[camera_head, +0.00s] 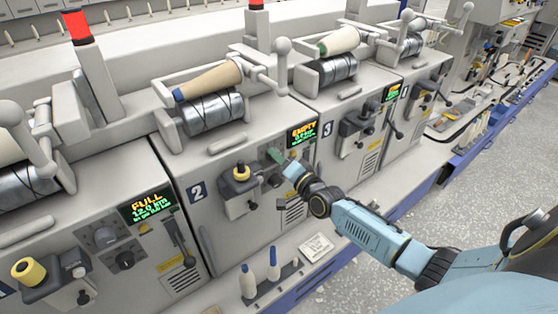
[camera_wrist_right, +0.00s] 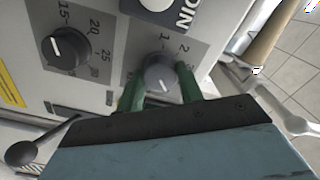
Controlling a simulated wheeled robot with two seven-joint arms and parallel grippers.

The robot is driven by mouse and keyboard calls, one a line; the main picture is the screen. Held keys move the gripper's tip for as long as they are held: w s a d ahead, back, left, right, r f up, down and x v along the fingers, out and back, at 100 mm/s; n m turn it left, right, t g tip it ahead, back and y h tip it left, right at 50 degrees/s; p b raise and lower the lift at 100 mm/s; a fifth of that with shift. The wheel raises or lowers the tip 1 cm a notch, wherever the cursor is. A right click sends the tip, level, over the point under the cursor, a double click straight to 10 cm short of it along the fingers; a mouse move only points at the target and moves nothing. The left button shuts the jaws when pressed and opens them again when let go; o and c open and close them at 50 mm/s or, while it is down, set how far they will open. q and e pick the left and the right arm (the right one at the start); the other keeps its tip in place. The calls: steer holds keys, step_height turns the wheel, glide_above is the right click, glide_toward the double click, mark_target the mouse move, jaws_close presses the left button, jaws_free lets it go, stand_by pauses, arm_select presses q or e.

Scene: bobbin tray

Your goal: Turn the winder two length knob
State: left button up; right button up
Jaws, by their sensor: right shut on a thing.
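Winder two (camera_head: 211,213), marked with a 2, stands mid-picture, with its lit display (camera_head: 302,132) reading EMPTY. My right gripper (camera_head: 276,155) reaches its front panel from the right, and its green fingers show there. In the right wrist view a round grey knob (camera_wrist_right: 161,74) with numbers around it sits between the two green fingers, which are shut on it. A second, dark knob (camera_wrist_right: 66,46) with a white pointer and a scale of 15, 20, 25 is beside it, untouched. The name labels of the knobs are not readable. My left gripper is not in view.
A yellow-topped holder (camera_head: 240,172) juts out left of my right gripper. Blue-tipped bobbins (camera_head: 247,281) stand on the ledge below. A black-ended lever (camera_wrist_right: 22,153) shows at lower left in the wrist view. The aisle floor at right is clear.

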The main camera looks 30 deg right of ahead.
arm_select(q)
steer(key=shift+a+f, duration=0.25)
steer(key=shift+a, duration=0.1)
arm_select(e)
steer(key=shift+m, duration=1.1)
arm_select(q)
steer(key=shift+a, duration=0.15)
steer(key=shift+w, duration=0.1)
arm_select(e)
steer(key=o, duration=1)
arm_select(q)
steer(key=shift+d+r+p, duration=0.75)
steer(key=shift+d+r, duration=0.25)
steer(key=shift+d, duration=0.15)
arm_select(e)
steer(key=s, duration=0.9)
steer(key=s+d, duration=0.1)
steer(key=s, duration=0.3)
steer(key=shift+s, duration=0.2)
steer(key=shift+f, duration=0.15)
